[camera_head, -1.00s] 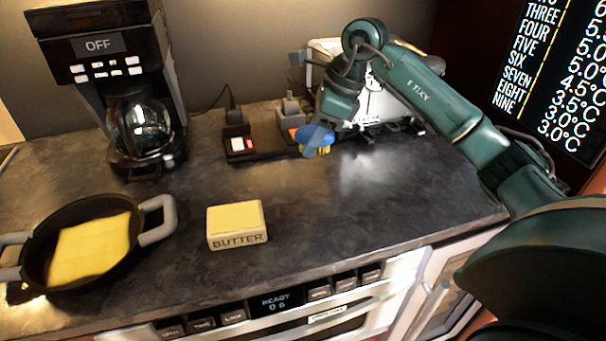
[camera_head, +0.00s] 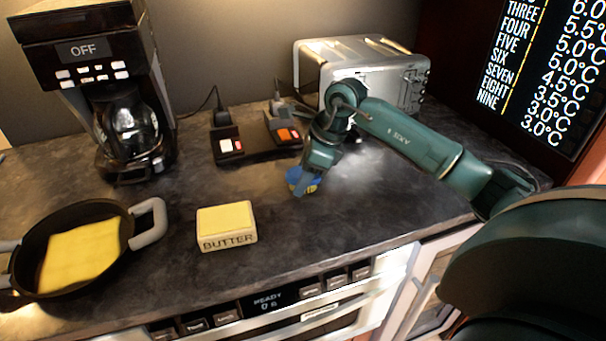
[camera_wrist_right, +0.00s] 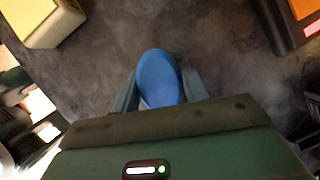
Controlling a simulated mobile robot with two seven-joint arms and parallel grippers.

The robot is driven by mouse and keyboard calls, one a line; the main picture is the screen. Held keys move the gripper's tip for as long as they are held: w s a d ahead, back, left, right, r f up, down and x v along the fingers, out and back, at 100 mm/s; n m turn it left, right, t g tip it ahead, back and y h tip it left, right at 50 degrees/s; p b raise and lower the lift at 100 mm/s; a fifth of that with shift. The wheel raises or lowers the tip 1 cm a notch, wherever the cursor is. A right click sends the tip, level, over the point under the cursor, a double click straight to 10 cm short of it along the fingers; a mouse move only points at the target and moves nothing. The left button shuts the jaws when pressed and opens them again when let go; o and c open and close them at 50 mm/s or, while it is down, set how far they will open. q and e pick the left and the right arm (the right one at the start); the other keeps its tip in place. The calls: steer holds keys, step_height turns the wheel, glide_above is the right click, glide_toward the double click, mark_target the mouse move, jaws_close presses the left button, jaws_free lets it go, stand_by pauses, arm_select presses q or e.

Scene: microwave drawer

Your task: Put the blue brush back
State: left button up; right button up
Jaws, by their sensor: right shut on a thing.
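The blue brush (camera_head: 293,176) is at the tip of my right gripper (camera_head: 303,184), low over the counter to the right of the butter. A bit of yellow shows at its lower side. In the right wrist view the rounded blue brush (camera_wrist_right: 158,78) sits between the two fingers of my right gripper (camera_wrist_right: 158,92), which is shut on it. I cannot tell whether the brush touches the counter. My left gripper is not in view.
A butter block (camera_head: 227,227) and a black pan (camera_head: 60,205) with a yellow slab stand to the left. A coffee maker (camera_head: 95,60), two small black units (camera_head: 228,146) with coloured tops, and a silver toaster (camera_head: 350,72) stand at the back. The dark counter (camera_head: 330,225) is clear in front.

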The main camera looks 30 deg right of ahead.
steer(key=o, duration=1.1)
steer(key=shift+f, duration=0.1)
steer(key=shift+r, duration=0.25)
steer(key=v, duration=1.1)
steer(key=shift+d+r, duration=0.1)
steer(key=shift+r, duration=0.3)
